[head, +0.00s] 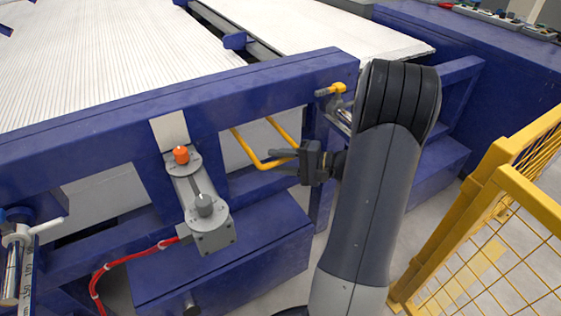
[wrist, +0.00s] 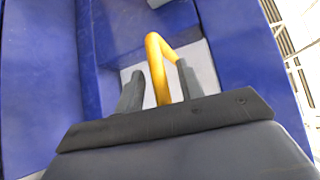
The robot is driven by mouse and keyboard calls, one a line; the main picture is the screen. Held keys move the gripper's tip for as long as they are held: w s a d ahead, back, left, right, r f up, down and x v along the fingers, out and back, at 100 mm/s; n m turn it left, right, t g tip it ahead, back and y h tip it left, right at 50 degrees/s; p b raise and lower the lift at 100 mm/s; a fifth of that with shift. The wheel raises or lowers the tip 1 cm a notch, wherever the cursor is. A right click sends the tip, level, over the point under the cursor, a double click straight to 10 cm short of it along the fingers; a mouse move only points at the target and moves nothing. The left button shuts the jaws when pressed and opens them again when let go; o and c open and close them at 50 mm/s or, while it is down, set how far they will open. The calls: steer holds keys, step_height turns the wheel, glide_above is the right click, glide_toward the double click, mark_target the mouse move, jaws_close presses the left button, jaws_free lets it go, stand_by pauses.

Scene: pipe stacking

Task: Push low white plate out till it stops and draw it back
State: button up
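A yellow U-shaped handle (head: 268,164) sticks out of an opening in the blue frame; it also shows in the wrist view (wrist: 155,55). Behind it in the opening is a pale flat surface (head: 262,139), which looks like the low white plate; a pale patch shows behind the handle in the wrist view (wrist: 203,70). How the handle joins the plate is not clear. My gripper (head: 284,162) is at the handle's near end. In the wrist view its two fingers (wrist: 160,92) stand apart, one on each side of the yellow bar, with visible gaps.
The blue frame (head: 110,120) surrounds the opening, with a white ribbed bed (head: 100,60) above. An orange-knobbed grey device (head: 195,195) with a red cable is left of the handle. A small yellow lever (head: 328,90) sits above right. A yellow mesh fence (head: 490,240) stands right of my arm.

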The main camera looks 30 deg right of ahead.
jaws_close()
stand_by(0.3)
stand_by(0.3)
